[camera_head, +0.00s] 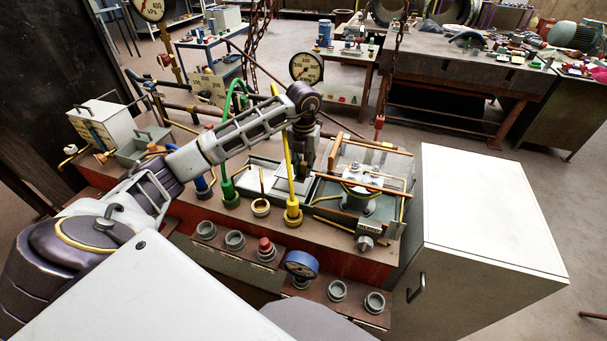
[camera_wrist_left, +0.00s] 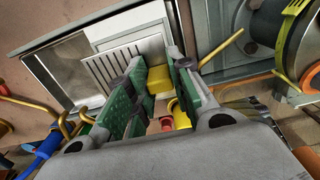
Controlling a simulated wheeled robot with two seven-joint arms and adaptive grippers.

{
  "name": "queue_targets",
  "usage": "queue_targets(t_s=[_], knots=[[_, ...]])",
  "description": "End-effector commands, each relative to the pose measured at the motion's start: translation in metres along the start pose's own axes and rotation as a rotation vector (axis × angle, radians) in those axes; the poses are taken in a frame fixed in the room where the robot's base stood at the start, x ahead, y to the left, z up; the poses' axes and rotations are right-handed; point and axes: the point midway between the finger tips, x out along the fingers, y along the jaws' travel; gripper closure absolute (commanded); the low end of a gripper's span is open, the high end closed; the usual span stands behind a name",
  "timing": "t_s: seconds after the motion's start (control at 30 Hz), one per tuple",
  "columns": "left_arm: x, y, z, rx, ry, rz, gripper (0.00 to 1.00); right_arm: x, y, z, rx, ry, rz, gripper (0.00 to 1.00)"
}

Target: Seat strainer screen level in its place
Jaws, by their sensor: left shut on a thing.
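The strainer screen (camera_wrist_left: 122,64) is a pale slotted panel in the left wrist view, lying over a light metal tray (camera_wrist_left: 50,72). A yellow block (camera_wrist_left: 158,78) at the screen's near right edge looks like its grip. My left gripper (camera_wrist_left: 152,88) is shut on this block between its green-padded fingers. In the head view the left gripper (camera_head: 304,176) points down at the right side of the tray (camera_head: 262,174). The gripper and arm hide much of the screen there. I cannot tell whether the screen lies level or touches the tray all round. My right gripper is not in view.
A yellow hose fitting (camera_head: 292,214) and a green one (camera_head: 230,196) rise in front of the tray. A clear-walled unit with a pipe flange (camera_head: 360,192) stands close to the right. A blue gauge (camera_head: 301,264) and several grey sockets line the front. A white cabinet (camera_head: 490,210) stands right.

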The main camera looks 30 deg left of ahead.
Motion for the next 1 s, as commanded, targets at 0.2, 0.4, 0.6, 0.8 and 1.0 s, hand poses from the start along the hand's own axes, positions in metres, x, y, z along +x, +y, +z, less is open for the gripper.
queue_targets(t_s=[0.2,0.4,0.6,0.8,1.0], knots=[[-0.028,0.000,0.001,0.000,-0.003,0.000,1.00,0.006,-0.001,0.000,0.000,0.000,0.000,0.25],[-0.044,0.000,0.000,0.000,-0.001,0.000,1.00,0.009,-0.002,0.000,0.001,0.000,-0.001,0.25],[-0.050,0.000,0.000,0.000,-0.001,0.000,1.00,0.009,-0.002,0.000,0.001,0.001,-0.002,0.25],[-0.050,0.000,0.000,0.000,-0.001,0.000,1.00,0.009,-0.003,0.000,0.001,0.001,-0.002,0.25],[-0.050,0.000,0.000,0.000,0.000,0.000,1.00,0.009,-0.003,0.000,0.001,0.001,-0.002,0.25]])
